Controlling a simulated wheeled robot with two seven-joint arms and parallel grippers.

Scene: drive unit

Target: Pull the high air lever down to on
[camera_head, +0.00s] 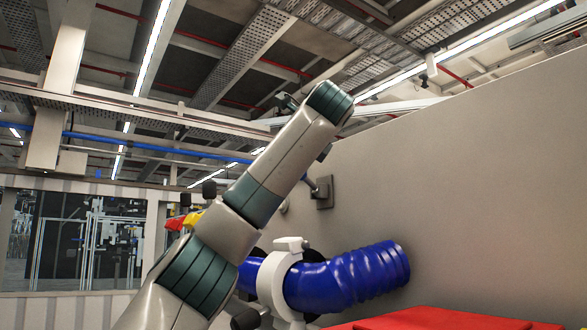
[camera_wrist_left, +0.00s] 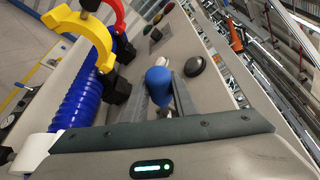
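A lever with a blue knob (camera_wrist_left: 158,80) shows in the left wrist view, between the two grey fingers of my left gripper (camera_wrist_left: 160,96). The fingers stand apart with the knob between them; I cannot tell whether they touch it. In the head view my left arm reaches up from the bottom left across the wall, and its gripper is not clearly visible there. A dark square lever mount (camera_head: 324,192) with a short stem shows on the wall just right of my forearm. The rest of that lever is hidden behind the arm. My right gripper is not in view.
A thick blue hose (camera_head: 345,280) in a white clamp (camera_head: 279,280) runs along the wall below the arm. Yellow (camera_wrist_left: 88,38) and red handles stand beside the hose. A black round knob (camera_wrist_left: 195,66) is near the blue one. A red surface (camera_head: 445,318) lies at lower right.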

